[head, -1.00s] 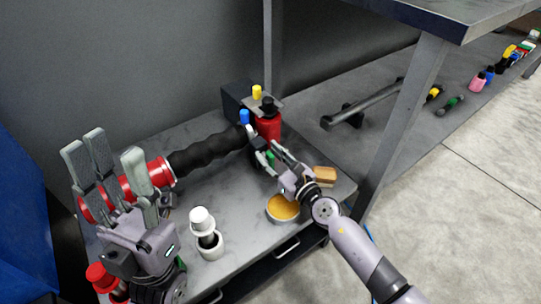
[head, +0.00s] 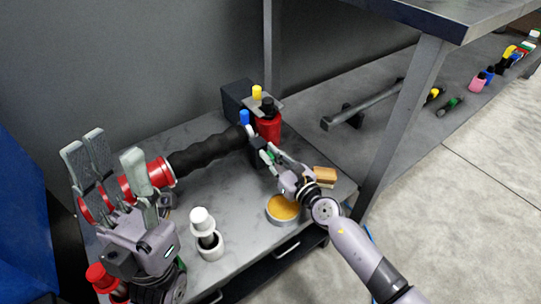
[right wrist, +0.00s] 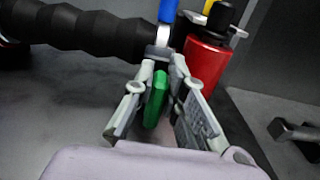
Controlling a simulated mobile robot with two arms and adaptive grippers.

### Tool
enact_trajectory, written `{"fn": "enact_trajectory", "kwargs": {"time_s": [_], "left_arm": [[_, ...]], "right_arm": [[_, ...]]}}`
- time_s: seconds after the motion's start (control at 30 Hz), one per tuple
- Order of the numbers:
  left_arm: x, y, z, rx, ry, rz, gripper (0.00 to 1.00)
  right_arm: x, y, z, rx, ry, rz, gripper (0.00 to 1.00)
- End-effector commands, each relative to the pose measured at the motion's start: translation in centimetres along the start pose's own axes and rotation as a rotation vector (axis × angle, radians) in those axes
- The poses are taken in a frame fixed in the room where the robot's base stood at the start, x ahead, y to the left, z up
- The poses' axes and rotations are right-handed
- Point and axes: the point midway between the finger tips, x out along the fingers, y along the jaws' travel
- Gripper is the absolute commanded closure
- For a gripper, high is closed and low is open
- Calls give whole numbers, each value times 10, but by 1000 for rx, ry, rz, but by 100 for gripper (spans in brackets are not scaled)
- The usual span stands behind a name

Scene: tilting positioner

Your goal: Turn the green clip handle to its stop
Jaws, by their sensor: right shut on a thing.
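The green clip handle (right wrist: 156,98) stands upright between the fingers of my right gripper (right wrist: 163,70) in the right wrist view. The right gripper is shut on it. In the head view the right gripper (head: 263,146) is at the clip near the back of the bench top, and only a small green part of the handle (head: 267,157) shows between the fingers. My left gripper (head: 110,150) is at the left, fingers up and spread apart, empty, far from the handle.
A red bottle (head: 268,127) and a blue-topped item (head: 244,117) stand close behind. A round orange-filled tin (head: 283,209), a sponge-like block (head: 325,175) and a white-capped item (head: 203,222) stand nearer the front.

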Motion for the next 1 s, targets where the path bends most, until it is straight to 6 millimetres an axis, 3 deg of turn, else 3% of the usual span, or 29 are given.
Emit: {"fn": "enact_trajectory", "kwargs": {"time_s": [1.0], "left_arm": [[8, 0, -2, 0, 1, 0, 60]], "right_arm": [[0, -12, -4, 571, 2, -1, 100]]}}
